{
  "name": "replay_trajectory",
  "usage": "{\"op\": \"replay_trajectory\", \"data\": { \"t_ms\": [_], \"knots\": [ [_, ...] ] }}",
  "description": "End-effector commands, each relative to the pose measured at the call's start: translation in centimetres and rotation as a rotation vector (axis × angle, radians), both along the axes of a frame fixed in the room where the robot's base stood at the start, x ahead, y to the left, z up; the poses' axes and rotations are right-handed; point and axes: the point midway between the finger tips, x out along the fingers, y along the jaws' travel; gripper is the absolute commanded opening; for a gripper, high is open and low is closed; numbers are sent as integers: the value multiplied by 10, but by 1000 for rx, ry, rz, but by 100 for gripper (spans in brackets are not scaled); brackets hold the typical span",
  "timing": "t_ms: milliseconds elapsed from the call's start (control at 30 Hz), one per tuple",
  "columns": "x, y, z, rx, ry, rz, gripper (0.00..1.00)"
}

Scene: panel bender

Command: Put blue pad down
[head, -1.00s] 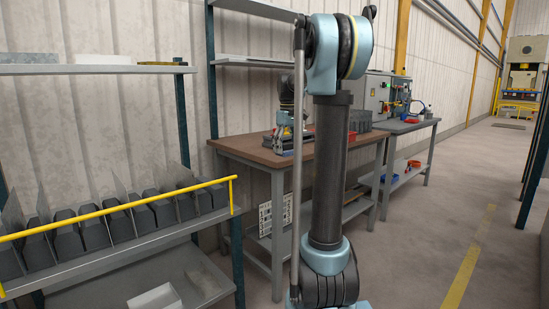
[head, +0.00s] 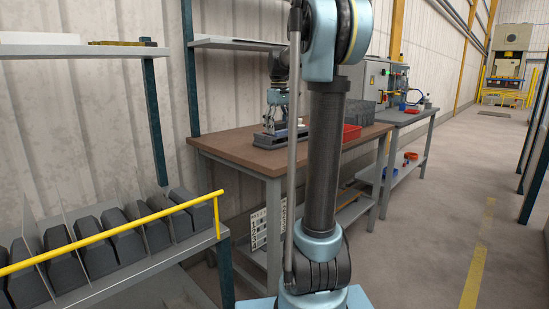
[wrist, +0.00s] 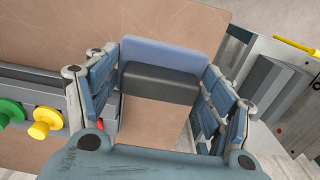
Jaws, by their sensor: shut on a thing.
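The blue pad (wrist: 165,55) shows in the wrist view between my fingers, with a blue upper part and a dark grey band below it. My gripper (wrist: 162,95) is shut on it, one finger at each side. Brown bench top (wrist: 160,125) shows below and beyond the pad. In the head view my gripper (head: 275,112) is above the brown workbench (head: 235,148), partly behind my own arm. The pad cannot be made out there, and whether it touches the bench is unclear.
A dark tray (head: 278,138) lies beneath my gripper. A red bin (head: 351,133) stands to its right. Green (wrist: 10,112) and yellow (wrist: 45,122) knobs are left in the wrist view. A shelf with dark blocks (head: 125,240) and a yellow rail (head: 110,232) is at front left.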

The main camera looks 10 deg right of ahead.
Motion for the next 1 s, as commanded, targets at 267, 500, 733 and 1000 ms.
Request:
{"op": "replay_trajectory", "data": {
  "t_ms": [267, 500, 733, 1000],
  "knots": [
    [0, 6, -39, 0, 0, 7, 56],
    [0, 6, -59, 0, 0, 8, 56],
    [0, 6, -82, 0, 0, 8, 56],
    [0, 6, -100, 0, 0, 7, 56]
  ]
}}
